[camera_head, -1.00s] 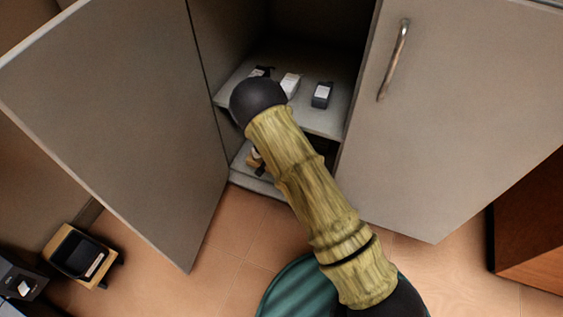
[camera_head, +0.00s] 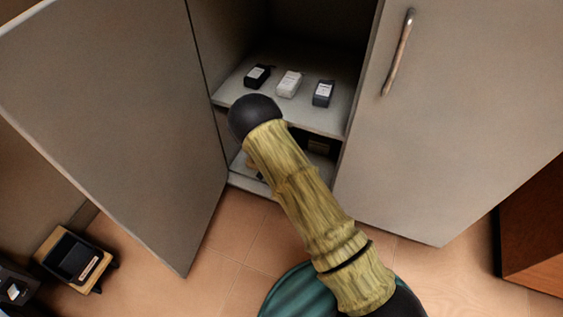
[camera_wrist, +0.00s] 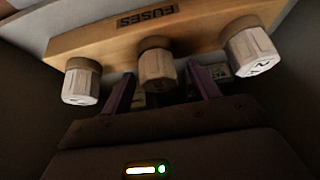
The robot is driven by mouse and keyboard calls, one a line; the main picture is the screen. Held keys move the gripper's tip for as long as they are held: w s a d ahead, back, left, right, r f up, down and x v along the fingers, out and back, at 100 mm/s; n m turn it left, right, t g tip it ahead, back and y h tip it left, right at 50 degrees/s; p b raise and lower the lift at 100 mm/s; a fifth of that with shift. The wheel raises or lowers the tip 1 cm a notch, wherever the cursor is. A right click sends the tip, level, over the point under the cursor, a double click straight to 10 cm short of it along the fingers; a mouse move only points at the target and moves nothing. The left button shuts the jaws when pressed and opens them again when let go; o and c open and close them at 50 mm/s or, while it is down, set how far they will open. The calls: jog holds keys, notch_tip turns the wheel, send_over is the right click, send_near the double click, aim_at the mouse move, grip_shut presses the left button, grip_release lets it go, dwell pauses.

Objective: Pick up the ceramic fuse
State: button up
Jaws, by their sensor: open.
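In the wrist view, a wooden board (camera_wrist: 110,38) marked "FUSES" carries three knob-like fuses. A white fuse (camera_wrist: 81,84) is at the left, a tan-brown fuse (camera_wrist: 156,68) in the middle, and a larger white fuse (camera_wrist: 251,51) at the right. I cannot tell for certain which is the ceramic one; both white ones look ceramic. My gripper (camera_wrist: 161,75) is open, its purple fingers on either side of the middle fuse. I see no clear contact. In the head view my arm hides the gripper and most of the lower shelf.
The cabinet's left door (camera_head: 120,120) stands open; the right door (camera_head: 455,120) bears a metal handle. Three small boxes, black (camera_head: 257,76), white (camera_head: 289,83) and grey (camera_head: 323,93), sit on the upper shelf (camera_head: 235,90).

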jog(key=c, duration=1.1)
jog(key=shift+o, duration=0.2)
notch_tip(320, 180, up, 4)
jog(key=p, duration=0.4)
jog(key=shift+p, duration=0.3)
jog(key=shift+s+a+f+b, duration=0.2)
jog(key=shift+s+a+b, duration=0.05)
jog(key=shift+s+b, duration=0.3)
jog(key=shift+s+a+f+b, duration=0.2)
jog(key=shift+s+b, duration=0.2)
jog(key=shift+s, duration=0.2)
jog(key=s+a+p, duration=0.2)
jog(key=s, duration=0.5)
jog(key=s+a+p, duration=0.2)
jog(key=s+a, duration=0.1)
jog(key=s, duration=0.4)
jog(key=shift+s+r+p, duration=0.15)
jog(key=shift+s+p, duration=0.15)
jog(key=shift+a, duration=0.1)
